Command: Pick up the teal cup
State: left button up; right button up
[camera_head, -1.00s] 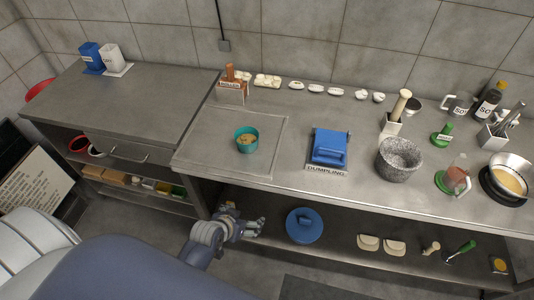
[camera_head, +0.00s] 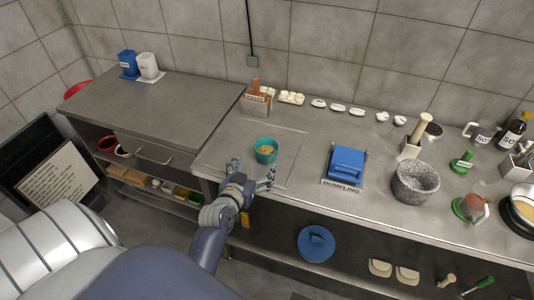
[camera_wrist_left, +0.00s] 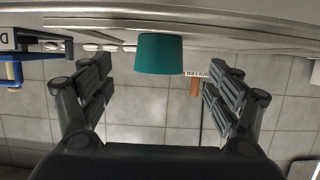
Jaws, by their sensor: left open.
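The teal cup (camera_head: 266,151) stands upright on the left part of the steel counter, with something tan inside it. My left gripper (camera_head: 253,173) is open at the counter's front edge, just in front of the cup. Its two fingers are spread wide and point toward the cup. In the left wrist view, which is upside down, the cup (camera_wrist_left: 159,54) shows between the open fingers of my left gripper (camera_wrist_left: 156,90) and beyond them, apart from both. My right gripper is not in view.
A blue dumpling press (camera_head: 346,163) stands right of the cup, and a grey stone mortar (camera_head: 414,182) farther right. A wooden-handled rack (camera_head: 256,102) and small white dumplings line the back. A blue lid (camera_head: 316,243) lies on the lower shelf. The counter around the cup is clear.

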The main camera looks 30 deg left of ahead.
aim_at(262, 156)
pick_arm(q)
jog(key=shift+w+a, duration=0.2)
jog(key=shift+w, duration=0.15)
jog(key=x, duration=0.5)
jog(key=shift+w+r+p, duration=0.15)
jog(key=shift+w+p, duration=0.25)
jog(key=shift+p+x, duration=0.3)
jog(key=shift+x, duration=1.95)
jog(key=shift+r, duration=0.2)
jog(key=c, duration=1.2)
jog(key=shift+c, duration=0.3)
